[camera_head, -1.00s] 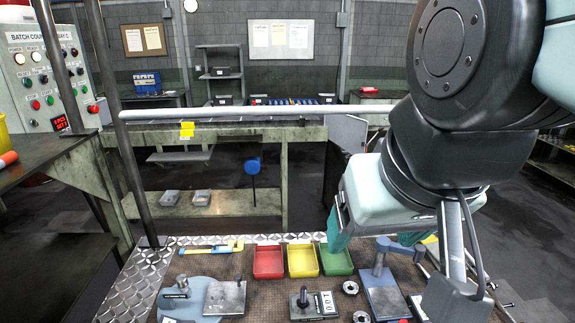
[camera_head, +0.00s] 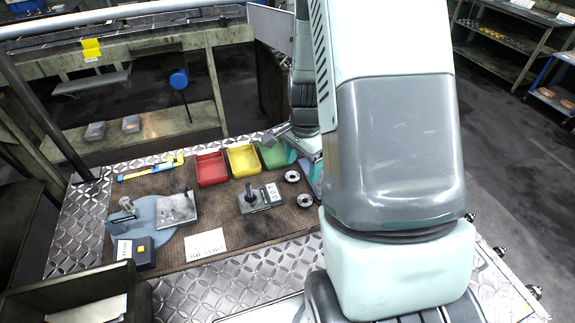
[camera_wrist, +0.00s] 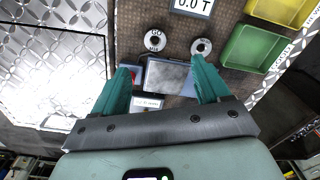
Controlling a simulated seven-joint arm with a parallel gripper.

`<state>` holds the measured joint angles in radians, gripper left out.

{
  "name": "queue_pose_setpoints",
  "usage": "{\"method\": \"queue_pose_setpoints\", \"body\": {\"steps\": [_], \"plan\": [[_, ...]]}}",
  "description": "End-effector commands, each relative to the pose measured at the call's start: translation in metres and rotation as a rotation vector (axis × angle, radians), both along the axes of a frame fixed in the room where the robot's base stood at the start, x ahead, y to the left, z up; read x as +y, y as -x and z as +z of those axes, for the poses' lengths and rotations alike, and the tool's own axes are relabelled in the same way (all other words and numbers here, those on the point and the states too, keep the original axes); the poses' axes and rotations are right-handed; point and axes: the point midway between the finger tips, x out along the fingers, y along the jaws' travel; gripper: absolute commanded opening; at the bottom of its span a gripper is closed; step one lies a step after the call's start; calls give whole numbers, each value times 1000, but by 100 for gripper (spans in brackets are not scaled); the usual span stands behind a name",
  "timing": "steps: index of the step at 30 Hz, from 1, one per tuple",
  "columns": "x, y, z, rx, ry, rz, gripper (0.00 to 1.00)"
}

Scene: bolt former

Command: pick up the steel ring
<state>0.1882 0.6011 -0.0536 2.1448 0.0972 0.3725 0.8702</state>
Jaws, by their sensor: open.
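Two small round steel rings lie on the brown mat, one farther (camera_head: 292,176) and one nearer (camera_head: 305,200) in the head view. In the wrist view they show as a left ring (camera_wrist: 155,41) and a right ring (camera_wrist: 202,47), both with dark centres. I cannot tell which one the task means. My gripper (camera_wrist: 161,65) is open, with teal fingers and nothing between them. It is above the mat, apart from both rings. The right ring lies just beyond the right fingertip; the left ring lies farther ahead, between the finger lines. In the head view my arm mostly hides the gripper.
A steel block (camera_wrist: 167,75) lies below the gap between the fingers. Red (camera_head: 211,168), yellow (camera_head: 243,160) and green (camera_wrist: 255,48) bins line the back. A black-handled fixture (camera_head: 252,200) stands left of the rings. Bare diamond plate (camera_wrist: 52,58) lies left of the mat.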

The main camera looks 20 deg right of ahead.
Motion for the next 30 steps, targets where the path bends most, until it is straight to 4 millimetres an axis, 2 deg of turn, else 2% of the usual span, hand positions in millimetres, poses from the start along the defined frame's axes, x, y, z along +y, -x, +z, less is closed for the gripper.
{"method": "queue_pose_setpoints", "body": {"steps": [1,12,20,27,30], "plan": [[-3,1,-13,14,-2,-29,75],[-6,3,-66,29,-3,-67,75],[-7,4,-88,27,-2,-67,75],[-7,5,-124,28,-2,-65,75],[-7,5,-132,27,-3,-66,75]]}}
